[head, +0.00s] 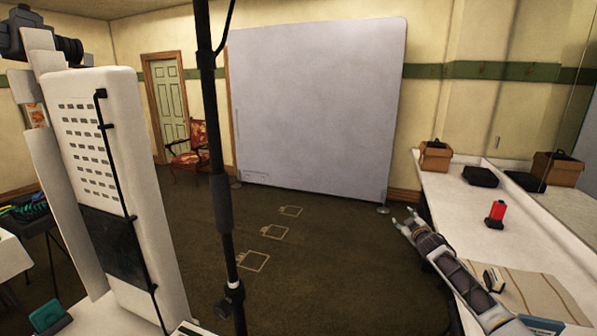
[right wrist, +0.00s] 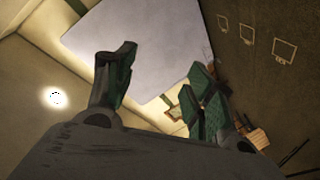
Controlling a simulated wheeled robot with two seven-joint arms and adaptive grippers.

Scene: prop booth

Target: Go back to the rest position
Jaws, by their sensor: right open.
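My right gripper (head: 403,217) is in the head view at the lower right, its arm reaching forward beside the inner edge of the white counter (head: 455,200). Its two fingers are apart with nothing between them. The fingers also show apart and empty in the right wrist view (right wrist: 157,70), with the large pale panel behind them. My left gripper is not in either view.
On the counter stand a red canister (head: 496,212), a black case (head: 481,176) and brown boxes (head: 436,157). A black pole (head: 220,190) stands nearer, left of centre. A pale panel (head: 320,105) stands at the back.

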